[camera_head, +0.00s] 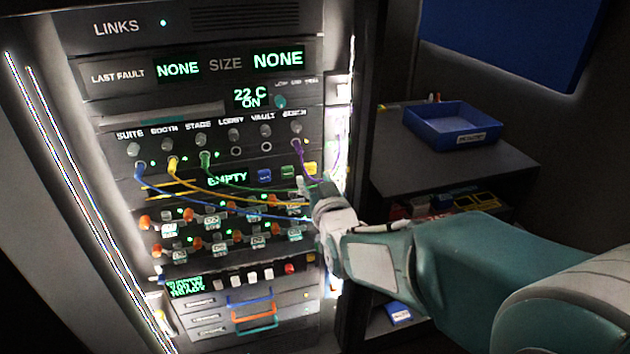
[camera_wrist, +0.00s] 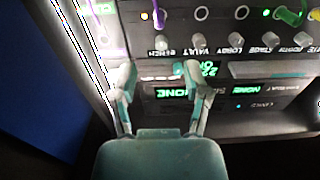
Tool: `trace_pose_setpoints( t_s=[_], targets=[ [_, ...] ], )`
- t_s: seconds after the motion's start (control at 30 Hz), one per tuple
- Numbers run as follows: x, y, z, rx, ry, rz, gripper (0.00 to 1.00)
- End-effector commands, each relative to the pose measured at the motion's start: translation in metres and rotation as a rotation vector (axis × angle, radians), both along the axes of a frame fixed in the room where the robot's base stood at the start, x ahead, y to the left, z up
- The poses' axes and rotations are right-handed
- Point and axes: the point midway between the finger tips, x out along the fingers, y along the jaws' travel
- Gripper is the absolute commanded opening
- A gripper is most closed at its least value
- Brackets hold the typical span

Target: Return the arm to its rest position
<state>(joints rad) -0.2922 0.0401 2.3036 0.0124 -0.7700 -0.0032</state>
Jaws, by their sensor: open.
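My gripper (camera_head: 322,192) is at the right side of the rack panel (camera_head: 215,112), in front of the cable area, with my arm reaching in from the lower right. In the wrist view my gripper (camera_wrist: 158,78) has its two fingers spread apart with nothing between them. The wrist view shows the panel upside down, with the label row and the "NONE" display beyond the fingers. In the head view the fingertips are small and partly hidden; I cannot tell whether they touch the panel.
Blue (camera_head: 138,170), yellow (camera_head: 170,164), green (camera_head: 205,160) and purple (camera_head: 297,147) cables are plugged in and hang across the panel near my gripper. A blue tray (camera_head: 455,118) sits on the shelf at right. Coloured handles (camera_head: 252,310) stick out low on the rack.

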Motion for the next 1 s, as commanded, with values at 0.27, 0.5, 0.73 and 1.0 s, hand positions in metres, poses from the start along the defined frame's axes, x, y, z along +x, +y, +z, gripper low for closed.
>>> trace_pose_setpoints(
  t_s=[0.27, 0.5, 0.73, 1.0],
  targets=[
    [-0.001, -0.002, 0.001, -0.002, 0.008, -0.003, 0.61],
    [-0.031, -0.041, 0.003, -0.052, 0.203, -0.059, 0.61],
    [-0.089, -0.086, -0.007, -0.105, 0.470, -0.127, 0.61],
    [-0.184, -0.128, -0.024, -0.144, 0.790, -0.202, 0.61]
  ],
)
